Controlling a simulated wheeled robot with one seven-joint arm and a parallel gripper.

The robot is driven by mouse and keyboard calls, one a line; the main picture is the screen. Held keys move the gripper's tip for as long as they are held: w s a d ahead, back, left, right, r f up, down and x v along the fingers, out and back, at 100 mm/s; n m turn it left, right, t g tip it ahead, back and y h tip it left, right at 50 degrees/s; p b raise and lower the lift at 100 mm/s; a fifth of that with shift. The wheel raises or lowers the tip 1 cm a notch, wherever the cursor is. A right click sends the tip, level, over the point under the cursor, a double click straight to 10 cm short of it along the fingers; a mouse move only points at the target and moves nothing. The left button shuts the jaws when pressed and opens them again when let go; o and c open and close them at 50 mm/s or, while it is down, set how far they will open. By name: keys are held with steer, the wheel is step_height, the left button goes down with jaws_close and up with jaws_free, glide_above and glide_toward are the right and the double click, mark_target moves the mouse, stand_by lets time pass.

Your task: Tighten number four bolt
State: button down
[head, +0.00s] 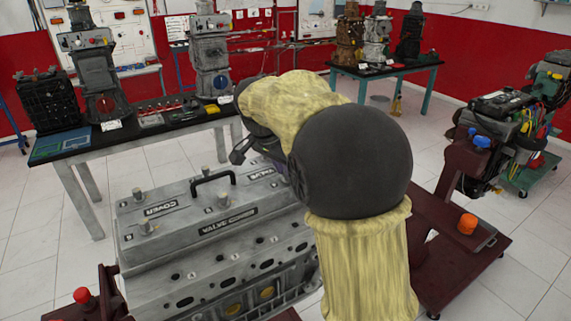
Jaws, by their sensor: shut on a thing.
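A grey engine block with a cover (180,212) stands in front of me. My arm hides the cover's right end and any bolt there. My gripper (262,150) is over that right end, mostly behind my arm. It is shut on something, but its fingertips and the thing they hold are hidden.
A black handle (212,182) rises from the cover. A bench (160,127) with engine parts and tools stands behind, and another table (385,70) is at the back. A dark red stand (480,250) and an engine trainer (500,120) are on the right. Tiled floor is clear between.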

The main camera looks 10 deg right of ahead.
steer(key=m, duration=0.1)
steer(key=m+g+p, duration=0.1)
steer(key=m, duration=0.1)
steer(key=shift+w+a+h, duration=0.1)
steer(key=shift+w+h, duration=0.1)
steer(key=shift+h, duration=0.1)
steer(key=shift+m, duration=0.4)
steer(key=c, duration=1.3)
jaws_free()
steer(key=shift+c, duration=0.2)
steer(key=p+v, duration=0.1)
steer(key=v, duration=1.6)
steer(key=shift+w+r, duration=0.2)
steer(key=shift+w, duration=0.1)
steer(key=shift+w, duration=0.1)
